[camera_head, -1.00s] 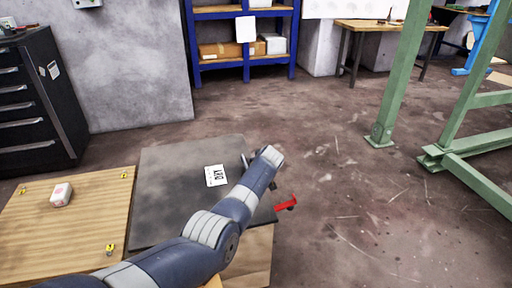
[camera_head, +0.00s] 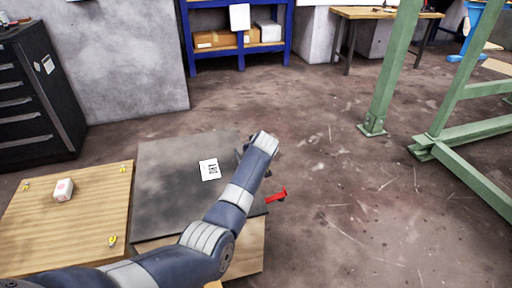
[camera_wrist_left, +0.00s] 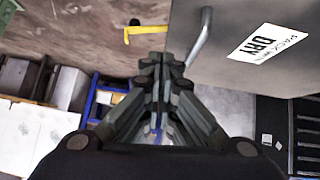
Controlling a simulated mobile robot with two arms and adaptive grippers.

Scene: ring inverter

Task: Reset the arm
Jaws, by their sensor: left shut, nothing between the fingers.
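My left arm (camera_head: 225,215) reaches from the lower left across the dark grey panel (camera_head: 165,165) in the head view. The left gripper is mostly hidden behind my wrist there. In the left wrist view the left gripper (camera_wrist_left: 163,62) is shut and empty. A red lever (camera_head: 276,195) sticks out at the panel's right side; a yellow-orange bar (camera_wrist_left: 147,30) shows in the wrist view. The right gripper is not in view.
A wooden board (camera_head: 70,225) with a small white block (camera_head: 63,190) lies left of the panel. A black drawer cabinet (camera_head: 35,100) stands at far left. Blue shelving (camera_head: 240,40) is behind and a green frame (camera_head: 390,75) is at right. Open floor lies between.

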